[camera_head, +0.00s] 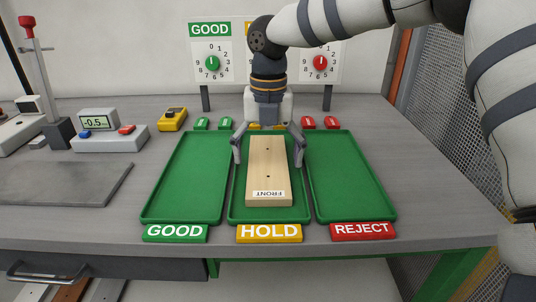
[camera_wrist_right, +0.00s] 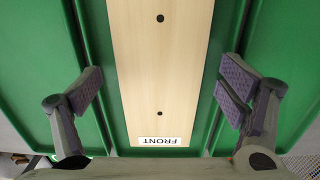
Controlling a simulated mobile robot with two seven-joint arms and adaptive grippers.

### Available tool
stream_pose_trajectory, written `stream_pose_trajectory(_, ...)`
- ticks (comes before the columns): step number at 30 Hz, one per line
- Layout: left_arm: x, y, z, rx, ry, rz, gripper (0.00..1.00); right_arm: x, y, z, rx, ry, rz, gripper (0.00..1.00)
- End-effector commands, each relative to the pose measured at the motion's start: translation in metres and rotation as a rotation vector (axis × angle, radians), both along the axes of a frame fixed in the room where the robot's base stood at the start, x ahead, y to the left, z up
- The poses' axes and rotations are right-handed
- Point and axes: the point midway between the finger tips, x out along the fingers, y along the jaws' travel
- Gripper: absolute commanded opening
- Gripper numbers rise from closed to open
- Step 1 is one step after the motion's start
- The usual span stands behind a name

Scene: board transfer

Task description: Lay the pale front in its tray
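The pale wooden front (camera_head: 267,165), with small dark holes and a FRONT label, lies flat in the middle green tray (camera_head: 235,214), above the yellow HOLD sign (camera_head: 269,233). My right gripper (camera_head: 268,154) is over its far part, with one finger on each side. In the right wrist view the front (camera_wrist_right: 160,65) runs between the two spread finger pads of the right gripper (camera_wrist_right: 160,92), with a clear gap on both sides. The right gripper is open and holds nothing. My left gripper is out of view.
The GOOD tray (camera_head: 187,180) on the left and the REJECT tray (camera_head: 350,180) on the right are empty. Dial boards (camera_head: 212,62) stand behind. A gauge with a display (camera_head: 108,135), a yellow device (camera_head: 172,119) and a dark plate (camera_head: 62,182) are on the left of the bench.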

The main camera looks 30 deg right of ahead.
Motion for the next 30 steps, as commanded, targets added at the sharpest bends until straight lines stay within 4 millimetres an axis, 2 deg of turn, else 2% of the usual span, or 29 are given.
stream_pose_trajectory(8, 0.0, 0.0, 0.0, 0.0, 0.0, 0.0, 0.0, 0.0, 0.0, 0.003, 0.0, 0.0, 0.0, 0.9)
stream_pose_trajectory(11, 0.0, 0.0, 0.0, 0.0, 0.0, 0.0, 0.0, 0.001, 0.0, 0.021, -0.002, -0.005, -0.002, 0.9)
stream_pose_trajectory(18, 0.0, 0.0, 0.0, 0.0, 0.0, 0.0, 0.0, 0.0, 0.0, 0.086, -0.001, -0.005, -0.002, 0.9)
stream_pose_trajectory(21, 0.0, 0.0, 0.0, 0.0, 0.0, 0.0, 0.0, 0.0, 0.0, 0.105, 0.0, -0.002, 0.0, 0.9)
stream_pose_trajectory(25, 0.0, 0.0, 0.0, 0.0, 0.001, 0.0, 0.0, 0.0, 0.0, 0.118, 0.0, -0.001, -0.001, 0.9)
stream_pose_trajectory(30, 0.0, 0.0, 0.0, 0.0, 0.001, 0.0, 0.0, -0.001, 0.0, 0.12, 0.001, 0.001, 0.001, 0.9)
